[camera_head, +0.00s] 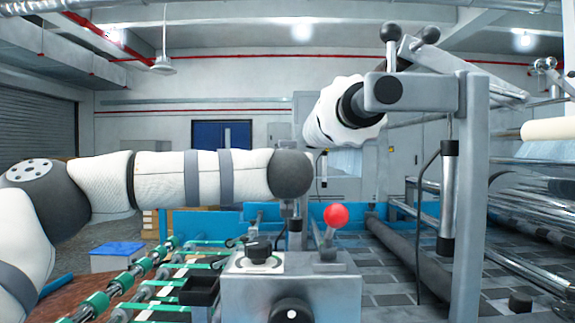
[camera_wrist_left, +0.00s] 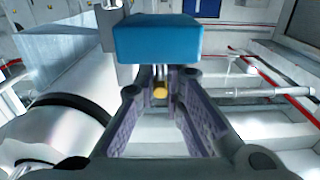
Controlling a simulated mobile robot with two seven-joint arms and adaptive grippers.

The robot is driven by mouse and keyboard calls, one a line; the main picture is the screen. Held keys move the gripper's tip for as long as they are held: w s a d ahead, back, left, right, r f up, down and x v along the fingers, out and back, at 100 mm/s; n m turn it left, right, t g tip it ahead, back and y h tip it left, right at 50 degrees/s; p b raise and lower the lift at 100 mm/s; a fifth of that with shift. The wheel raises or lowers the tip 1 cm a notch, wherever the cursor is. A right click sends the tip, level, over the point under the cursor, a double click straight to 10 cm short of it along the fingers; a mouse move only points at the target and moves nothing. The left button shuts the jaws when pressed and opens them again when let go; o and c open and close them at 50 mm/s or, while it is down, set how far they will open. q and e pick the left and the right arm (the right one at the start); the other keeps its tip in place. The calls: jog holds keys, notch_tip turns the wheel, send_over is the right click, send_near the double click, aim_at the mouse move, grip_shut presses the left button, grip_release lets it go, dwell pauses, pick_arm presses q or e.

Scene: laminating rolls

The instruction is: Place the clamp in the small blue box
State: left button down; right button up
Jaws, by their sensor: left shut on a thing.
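My left arm reaches in from the left in the head view, with its dark wrist in front of the laminating machine. My left gripper (camera_wrist_left: 160,82) is shut at the fingertips on a thing with a blue block (camera_wrist_left: 158,40) and a small gold-coloured part, which looks like the clamp. In the head view the fingers and the held thing are too small to make out clearly below the wrist. My right gripper is not in view.
A control box with a red-knobbed lever (camera_head: 336,215) and black knobs stands at the front centre. Green-and-silver rollers (camera_head: 130,278) lie left of it. A brown round table top (camera_head: 75,296) with a blue bar is at the lower left. A steel post (camera_head: 470,200) rises on the right.

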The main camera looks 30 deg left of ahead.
pick_arm(q)
jog(key=shift+f, duration=0.15)
jog(key=c, duration=2)
grip_release()
jog(key=shift+o, duration=0.2)
jog(key=v, duration=1.2)
